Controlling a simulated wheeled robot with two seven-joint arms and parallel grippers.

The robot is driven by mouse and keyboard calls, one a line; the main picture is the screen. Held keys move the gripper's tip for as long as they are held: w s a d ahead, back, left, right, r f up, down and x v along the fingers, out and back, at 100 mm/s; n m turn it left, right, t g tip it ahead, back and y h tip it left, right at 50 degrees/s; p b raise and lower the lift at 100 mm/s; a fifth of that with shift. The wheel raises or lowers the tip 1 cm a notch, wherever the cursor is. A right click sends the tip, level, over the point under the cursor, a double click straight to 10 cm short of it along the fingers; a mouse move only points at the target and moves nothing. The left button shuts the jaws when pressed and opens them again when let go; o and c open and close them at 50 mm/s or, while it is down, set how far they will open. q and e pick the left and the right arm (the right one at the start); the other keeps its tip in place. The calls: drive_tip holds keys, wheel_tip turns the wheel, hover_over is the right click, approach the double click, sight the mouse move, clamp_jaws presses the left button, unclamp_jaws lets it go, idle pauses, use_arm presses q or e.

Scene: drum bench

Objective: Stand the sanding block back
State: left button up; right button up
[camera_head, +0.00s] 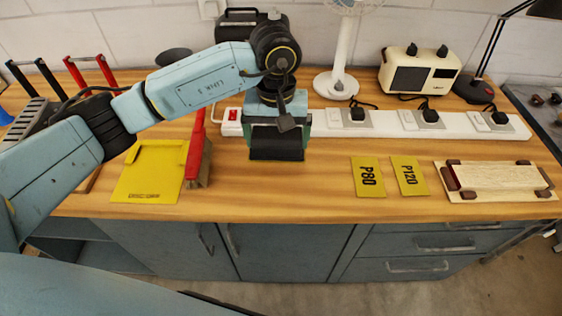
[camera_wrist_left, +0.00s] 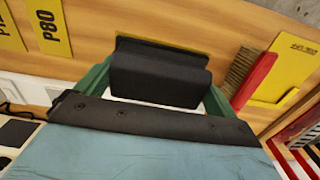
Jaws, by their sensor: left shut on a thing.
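My left gripper (camera_head: 277,138) points down over the middle of the bench. Its green fingers are shut on the sanding block (camera_head: 276,149), a black block with a thin yellowish lower edge. In the left wrist view the block (camera_wrist_left: 158,76) sits between the fingers of the same gripper (camera_wrist_left: 160,92). I cannot tell whether its underside touches the wood. Two yellow sheets marked P80 (camera_head: 368,177) and P120 (camera_head: 409,176) lie flat to its right. A pale wooden tray (camera_head: 495,194) with dark red-brown corner pieces lies farther right. My right gripper is not in view.
A brush with a red handle (camera_head: 196,150) and a yellow sheet (camera_head: 148,172) lie left of the block. A white power strip (camera_head: 400,124) with plugs runs behind it. A fan (camera_head: 336,83), a cream device (camera_head: 418,73) and a lamp stand at the back. Bare wood lies between block and P80 sheet.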

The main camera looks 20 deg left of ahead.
sight(281, 154)
use_arm(q)
drive_tip(key=shift+w+d+r, duration=0.1)
drive_tip(key=shift+d+r, duration=0.15)
drive_tip(key=shift+d, duration=0.05)
wheel_tip(281, 154, down, 6)
drive_tip(key=shift+r+p, duration=0.25)
drive_tip(key=shift+p, duration=0.15)
drive_tip(key=shift+w+f, duration=0.1)
drive_tip(key=shift+f, duration=2.2)
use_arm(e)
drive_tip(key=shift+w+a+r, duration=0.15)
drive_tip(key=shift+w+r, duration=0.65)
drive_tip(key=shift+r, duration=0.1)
